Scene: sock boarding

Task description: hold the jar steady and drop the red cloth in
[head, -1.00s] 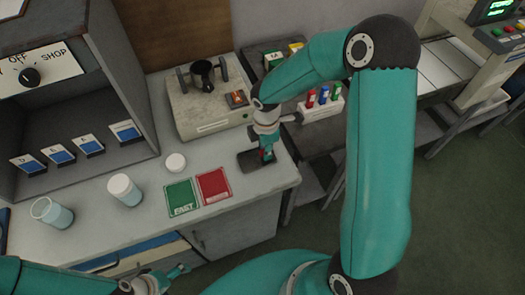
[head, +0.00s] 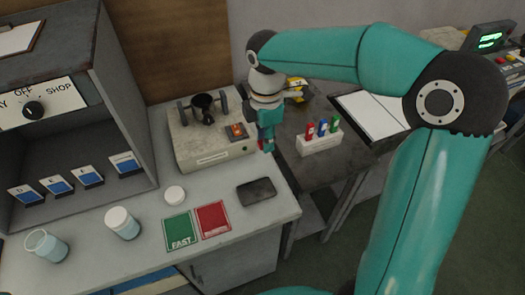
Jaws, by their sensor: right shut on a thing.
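My right gripper (head: 266,146) is at the front right corner of the grey box-shaped device, above the bench. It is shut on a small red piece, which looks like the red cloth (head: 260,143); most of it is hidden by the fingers. An open clear jar (head: 47,247) with pale blue contents stands at the left of the bench, far from the gripper. A similar jar with a white lid (head: 122,223) stands to its right. A loose white lid (head: 174,195) lies further right. My left gripper is out of view.
A dark, empty tray (head: 257,192) lies near the bench's right edge. Green (head: 178,230) and red (head: 213,218) cards lie flat beside it. The grey device (head: 205,150) carries a black holder. A white rack (head: 320,143) with coloured vials stands on the dark side table.

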